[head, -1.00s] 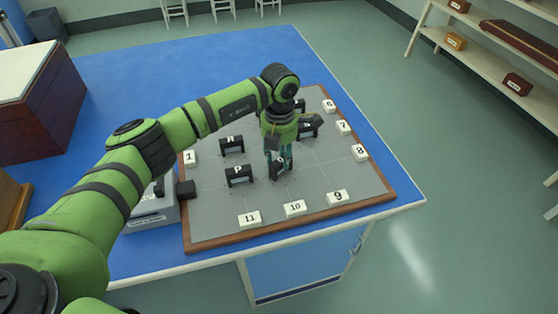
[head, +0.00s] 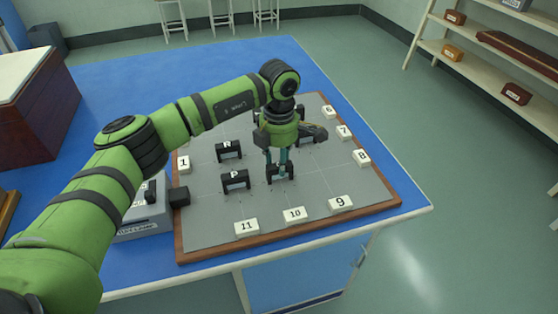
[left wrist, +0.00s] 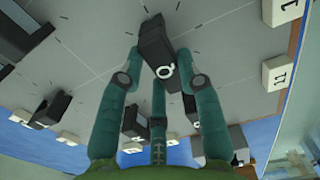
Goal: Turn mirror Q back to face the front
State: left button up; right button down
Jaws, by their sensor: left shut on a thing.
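Mirror Q (head: 287,174) is a small black block on the grey board, right of mirror P (head: 236,181). In the head view it now looks roughly in line with mirror P, its front face toward the near side. In the left wrist view mirror Q (left wrist: 157,42) shows its white letter between the teal fingers. My left gripper (head: 280,164) points down from above and is shut on mirror Q; the fingers hide part of it. My right gripper is not in view.
Mirror R (head: 229,151) stands behind mirror P. Another black mirror (head: 309,138) is partly hidden behind my wrist. White number blocks, such as block 10 (head: 295,215), line the wood-edged board (head: 210,220). A grey instrument with a black nozzle (head: 180,197) stands at the left.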

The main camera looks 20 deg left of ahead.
pick_arm(q)
jog(key=o, duration=1.1)
jog(key=shift+o, duration=0.2)
notch_tip(320, 180, up, 12)
